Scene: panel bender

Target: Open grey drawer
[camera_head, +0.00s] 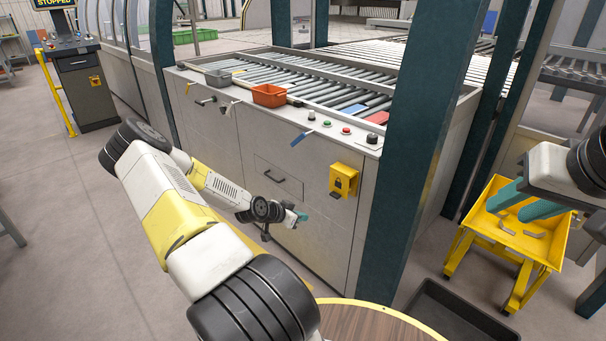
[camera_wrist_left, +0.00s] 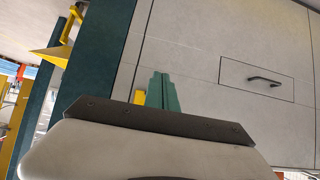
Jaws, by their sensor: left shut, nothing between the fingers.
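The grey drawer (camera_head: 278,182) is a flush panel in the front of the grey machine cabinet, with a dark bar handle (camera_head: 275,176). It looks closed. In the left wrist view the drawer front (camera_wrist_left: 240,82) and its handle (camera_wrist_left: 264,81) lie to the right of the fingers. My left gripper (camera_head: 303,217) is shut and empty, in front of the cabinet, below and right of the drawer handle and apart from it. Its teal fingertips (camera_wrist_left: 163,92) are together in the wrist view. My right gripper (camera_head: 522,201) has its teal fingers apart, over the yellow cart.
A yellow lock box (camera_head: 344,180) is on the cabinet front, right of the drawer. A dark green post (camera_head: 416,150) stands beside it. The yellow cart (camera_head: 546,250) and a black bin (camera_head: 455,315) are at right. An orange bin (camera_head: 269,95) sits on top.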

